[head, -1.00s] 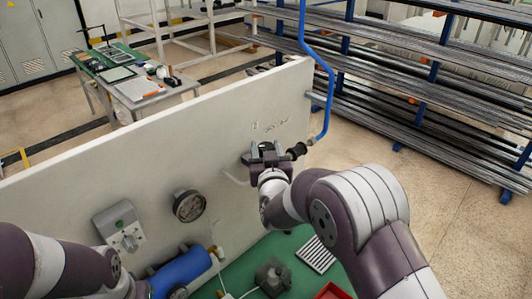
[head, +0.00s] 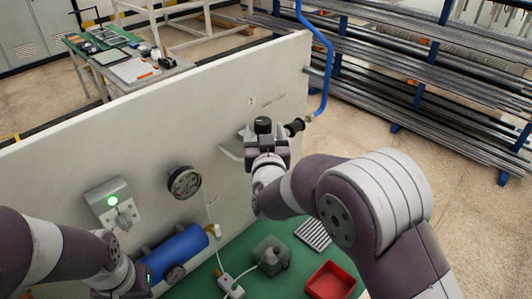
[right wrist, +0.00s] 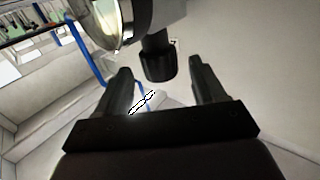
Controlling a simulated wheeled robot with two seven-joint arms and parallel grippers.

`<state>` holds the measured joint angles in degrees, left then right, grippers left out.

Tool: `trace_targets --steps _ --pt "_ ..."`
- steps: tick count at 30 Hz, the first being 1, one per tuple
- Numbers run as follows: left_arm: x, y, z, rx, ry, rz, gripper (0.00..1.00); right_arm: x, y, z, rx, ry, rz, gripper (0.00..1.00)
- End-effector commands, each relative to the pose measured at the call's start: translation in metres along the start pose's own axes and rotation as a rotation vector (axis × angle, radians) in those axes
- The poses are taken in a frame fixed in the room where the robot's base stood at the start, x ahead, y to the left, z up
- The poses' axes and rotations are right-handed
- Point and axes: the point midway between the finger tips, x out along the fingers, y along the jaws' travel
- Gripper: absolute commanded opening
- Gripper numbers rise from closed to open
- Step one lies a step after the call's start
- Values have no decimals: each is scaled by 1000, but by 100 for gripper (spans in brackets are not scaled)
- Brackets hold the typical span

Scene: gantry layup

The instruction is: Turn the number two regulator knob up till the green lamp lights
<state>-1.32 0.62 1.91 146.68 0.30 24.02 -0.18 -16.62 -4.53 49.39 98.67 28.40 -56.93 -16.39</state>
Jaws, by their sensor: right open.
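The regulator's black knob (head: 263,125) stands at the upper right of the white panel (head: 120,115). In the right wrist view the knob (right wrist: 158,62) hangs between the fingers, with clear gaps on both sides. A shiny metal body (right wrist: 95,22) shows behind it. My right gripper (head: 266,146) is open just in front of the knob. The lamp (head: 113,200), on a grey box at the panel's left, glows bright green. My left gripper (head: 132,284) is partly cut off at the lower left; its fingers do not show clearly. I cannot read a regulator number.
A round gauge (head: 185,182) sits mid-panel. Below are a blue cylinder (head: 178,250), a grey block (head: 270,254) and a red tray (head: 331,281) on a green surface. Bar racks stand behind.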

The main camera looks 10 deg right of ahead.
Motion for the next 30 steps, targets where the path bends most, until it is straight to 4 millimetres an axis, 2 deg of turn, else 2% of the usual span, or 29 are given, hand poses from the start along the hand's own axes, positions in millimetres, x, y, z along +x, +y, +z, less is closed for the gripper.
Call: trace_targets --steps 1,4,7,10,15,26,28,29,30 --pt "15 0 2 0 0 0 0 -13 -1 7 1 4 -4 69" --pt "27 0 3 0 0 0 0 -41 -1 6 2 5 -3 69" --pt "35 0 4 0 0 0 0 -66 -1 5 1 5 -4 69" --pt "34 0 4 0 0 0 0 -80 -1 2 0 0 -3 69" --pt "35 0 4 0 0 0 0 -90 0 1 0 1 -1 69" --pt "34 0 4 0 0 0 0 -90 0 0 1 2 0 69" --pt "34 0 4 0 0 0 0 -90 -3 8 21 -34 -16 69" --pt "34 0 4 0 0 0 0 -91 -8 16 30 -74 -39 69" --pt "34 0 4 0 0 0 0 -95 -17 34 36 -155 -86 69"
